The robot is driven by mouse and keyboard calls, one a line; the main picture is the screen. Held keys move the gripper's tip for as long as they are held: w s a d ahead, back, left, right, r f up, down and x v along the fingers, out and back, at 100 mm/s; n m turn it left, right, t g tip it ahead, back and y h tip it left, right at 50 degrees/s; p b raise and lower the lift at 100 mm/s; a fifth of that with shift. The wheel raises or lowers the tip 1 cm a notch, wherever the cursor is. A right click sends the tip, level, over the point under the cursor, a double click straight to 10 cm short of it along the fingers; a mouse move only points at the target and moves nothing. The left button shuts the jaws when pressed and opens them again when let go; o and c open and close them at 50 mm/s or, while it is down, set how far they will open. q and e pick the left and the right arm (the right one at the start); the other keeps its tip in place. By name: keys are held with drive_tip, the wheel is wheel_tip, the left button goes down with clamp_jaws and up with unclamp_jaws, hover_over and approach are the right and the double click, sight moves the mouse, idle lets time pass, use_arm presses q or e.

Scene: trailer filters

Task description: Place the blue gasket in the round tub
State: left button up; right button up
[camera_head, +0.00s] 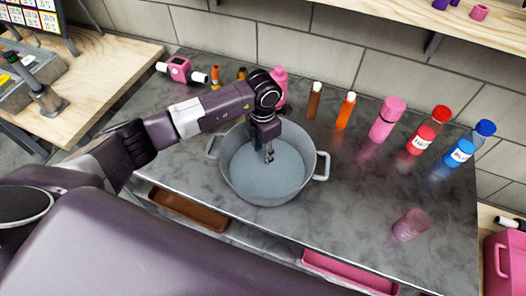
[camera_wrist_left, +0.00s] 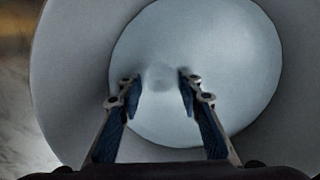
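The round tub (camera_head: 233,187) is a grey metal pot with two side handles, standing on the dark counter. Its inside shows blue-grey in the head view and fills most of the left wrist view (camera_wrist_left: 75,80). My left gripper (camera_head: 269,156) points down inside the tub's opening. In the left wrist view its two fingers (camera_wrist_left: 160,88) are apart, with nothing clearly held between them. A faint grey round patch shows on the tub bottom beyond the fingertips; I cannot tell what it is. I cannot make out a blue gasket in either view. My right gripper is out of view.
Behind the tub stand a pink bottle (camera_head: 280,86), a brown bottle (camera_head: 314,100) and an orange bottle (camera_head: 345,110). Further right are a pink flask (camera_head: 387,119), red and blue-capped bottles (camera_head: 468,143) and a pink cup (camera_head: 410,225). The counter (camera_head: 350,190) right of the tub is mostly clear.

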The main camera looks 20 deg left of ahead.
sight(263, 155)
use_arm(q)
drive_tip(key=shift+o, duration=1.1)
drive_tip(key=shift+r, duration=0.2)
drive_tip(key=shift+w+r, duration=0.1)
drive_tip(key=shift+r, duration=0.2)
wheel_tip(263, 155, up, 11)
drive_tip(key=b, duration=0.3)
drive_tip(key=shift+r, duration=0.2)
